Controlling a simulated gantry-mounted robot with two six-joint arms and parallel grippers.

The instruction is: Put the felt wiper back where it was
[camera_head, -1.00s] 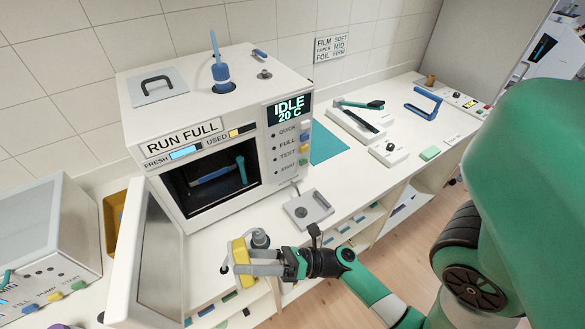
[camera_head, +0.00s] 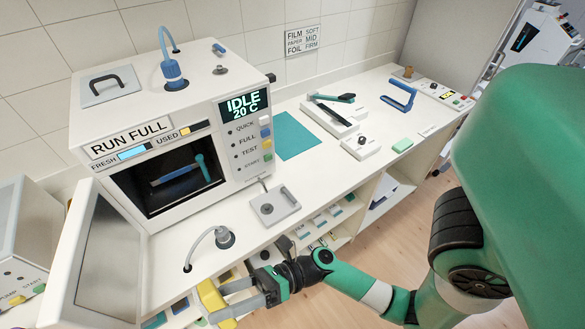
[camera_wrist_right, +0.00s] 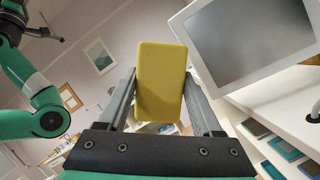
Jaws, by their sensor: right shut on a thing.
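A yellow block (camera_head: 218,302), which I take for the felt wiper, is held between the fingers of my right gripper (camera_head: 228,289). In the right wrist view the same block (camera_wrist_right: 160,82) stands lengthwise between the two grey fingers (camera_wrist_right: 160,105). My right gripper is shut on it, low at the counter's front edge, below the hose fitting. In the head view the gripper hides part of the block. My left gripper does not show in the head view. A green arm with a dark end shows at the left of the right wrist view; its jaws are unclear.
A white machine (camera_head: 180,120) stands open, its door (camera_head: 105,255) swung out left of my right gripper. A grey fitting with a hose (camera_head: 224,237) and a plate with a knob (camera_head: 273,205) are on the counter. A teal mat (camera_head: 293,136) lies at the machine's right. Shelves sit below.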

